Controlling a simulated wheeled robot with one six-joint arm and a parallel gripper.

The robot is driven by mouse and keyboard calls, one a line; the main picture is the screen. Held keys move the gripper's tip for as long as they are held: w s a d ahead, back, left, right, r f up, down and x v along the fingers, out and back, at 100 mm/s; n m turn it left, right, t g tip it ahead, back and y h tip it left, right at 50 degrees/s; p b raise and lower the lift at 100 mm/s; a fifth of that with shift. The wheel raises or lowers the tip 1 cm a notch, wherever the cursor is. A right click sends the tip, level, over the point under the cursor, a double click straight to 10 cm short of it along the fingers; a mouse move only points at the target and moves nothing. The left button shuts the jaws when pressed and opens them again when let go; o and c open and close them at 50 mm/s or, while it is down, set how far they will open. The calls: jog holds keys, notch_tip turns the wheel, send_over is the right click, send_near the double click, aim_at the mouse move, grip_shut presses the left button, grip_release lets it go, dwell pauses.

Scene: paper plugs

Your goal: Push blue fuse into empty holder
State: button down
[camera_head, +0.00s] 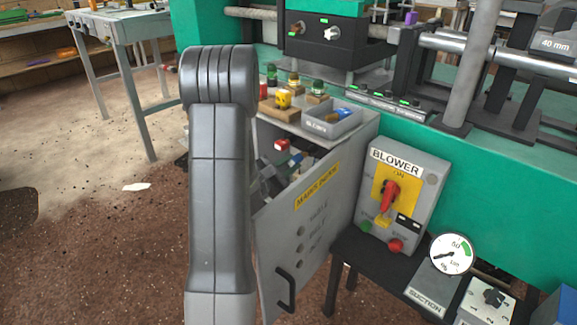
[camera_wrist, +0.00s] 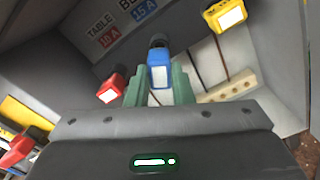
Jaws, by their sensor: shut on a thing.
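In the wrist view the blue fuse (camera_wrist: 160,72), with a pale label on its face, is between the two green fingers of my gripper (camera_wrist: 158,92), which is shut on it. A dark round part (camera_wrist: 158,41), which looks like a holder, shows right at the far end of the blue fuse under the "15 A" label (camera_wrist: 143,9). I cannot tell whether the fuse is touching it or in it. In the head view my arm and the cabinet door hide the blue fuse and most of the gripper.
In the wrist view a red fuse (camera_wrist: 112,88) is left of the fingers, a yellow fuse (camera_wrist: 226,15) upper right, and a cream block (camera_wrist: 229,87) close on the right. The open cabinet door (camera_head: 308,230) and blower switch box (camera_head: 402,200) stand nearby.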

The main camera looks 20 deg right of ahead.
aim_at(292, 163)
jog(key=shift+b+x, duration=0.4)
jog(key=shift+x, duration=1.3)
jog(key=c, duration=1.2)
grip_release()
jog(key=shift+a, duration=0.1)
jog(key=shift+b+v, duration=0.8)
jog(key=shift+v, duration=1.9)
jog(key=shift+a, duration=0.1)
jog(key=p+v, duration=0.2)
jog(key=v, duration=1.1)
jog(key=shift+s+a+p, duration=0.15)
jog(key=shift+a+p, duration=0.15)
jog(key=shift+p, duration=0.1)
